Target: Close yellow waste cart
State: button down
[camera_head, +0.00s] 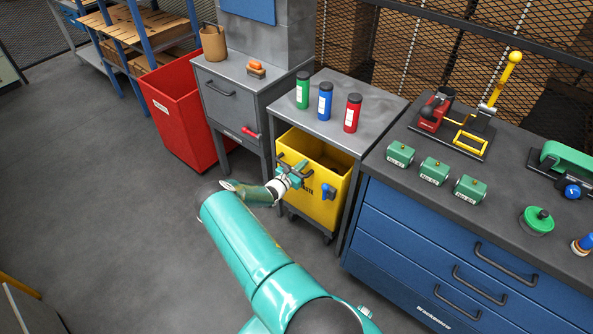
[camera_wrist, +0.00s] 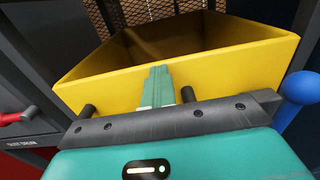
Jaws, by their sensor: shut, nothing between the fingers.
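The yellow waste cart (camera_head: 329,207) is an open-topped bin on casters under a grey table, standing partly out in front of it. Its front wall and rim also show in the wrist view (camera_wrist: 240,68), with the inside looking empty. A dark handle bar with posts sits on its front, and a blue knob (camera_head: 328,192) is at the front's right. My gripper (camera_head: 302,167) is at the cart's front wall near the top rim. In the wrist view its shut fingers (camera_wrist: 158,82) point at the yellow front wall, with nothing between them. Whether they touch the wall is unclear.
The grey table (camera_head: 345,103) over the cart bears green, blue and red bottles. A grey cabinet (camera_head: 232,95) and a red bin (camera_head: 184,115) stand to the left. A blue drawer bench (camera_head: 430,240) stands close on the right. The floor (camera_head: 120,220) at left is clear.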

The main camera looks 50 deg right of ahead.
jog(key=shift+s+d+r, duration=0.1)
jog(key=shift+d+r, duration=0.05)
jog(key=shift+d, duration=0.55)
jog(key=a, duration=1.5)
